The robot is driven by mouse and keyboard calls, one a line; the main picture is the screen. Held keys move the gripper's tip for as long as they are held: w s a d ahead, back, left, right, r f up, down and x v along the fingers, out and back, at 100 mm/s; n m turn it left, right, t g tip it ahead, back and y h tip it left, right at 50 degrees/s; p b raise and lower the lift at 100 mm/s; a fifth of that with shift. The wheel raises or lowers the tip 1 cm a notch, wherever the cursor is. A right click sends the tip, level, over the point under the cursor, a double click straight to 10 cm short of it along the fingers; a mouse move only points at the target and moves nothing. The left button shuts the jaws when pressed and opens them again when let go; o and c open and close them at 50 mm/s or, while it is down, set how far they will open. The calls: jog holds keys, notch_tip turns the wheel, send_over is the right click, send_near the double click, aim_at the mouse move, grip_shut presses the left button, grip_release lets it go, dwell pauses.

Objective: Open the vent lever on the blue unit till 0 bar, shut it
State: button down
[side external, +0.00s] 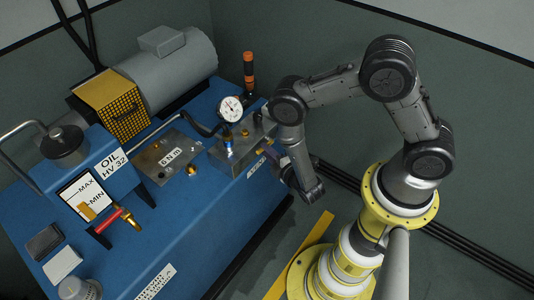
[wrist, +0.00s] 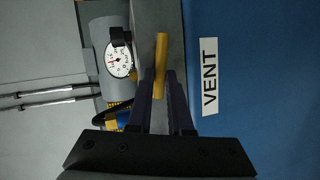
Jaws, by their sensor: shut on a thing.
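The blue unit (side external: 205,235) fills the left and middle of the side view. Its yellow vent lever (wrist: 161,48) stands out in the wrist view, lying along the same direction as the white VENT label (wrist: 209,77) beside it. My gripper (wrist: 160,75) is shut on the lever, one dark finger on each side of it. In the side view my gripper (side external: 276,158) is at the front face of the grey valve block (side external: 233,155), largely hiding the lever. The round pressure gauge (side external: 231,109) is above the block; it also shows in the wrist view (wrist: 119,61), its reading too small to tell.
A black-and-orange handle (side external: 249,70) stands behind the gauge. A grey motor (side external: 170,65), a yellow mesh guard (side external: 112,103) and a red-handled brass valve (side external: 117,219) are on the unit.

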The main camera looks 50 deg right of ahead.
jog(key=d+r+m+y, duration=0.1)
jog(key=m, duration=0.1)
jog(key=d+r+m+y, duration=0.1)
jog(key=r+m+y, duration=0.1)
jog(key=shift+g, duration=0.4)
jog(key=m+y, duration=0.1)
jog(key=d+r+m+y, duration=0.1)
jog(key=shift+d+m, duration=0.25)
jog(key=shift+m, duration=0.05)
jog(key=shift+d+r+m+y, duration=0.15)
jog(key=shift+d+m+y, duration=0.7)
jog(key=shift+m, duration=0.35)
jog(key=c, duration=0.8)
grip_release()
jog(key=shift+c, duration=0.2)
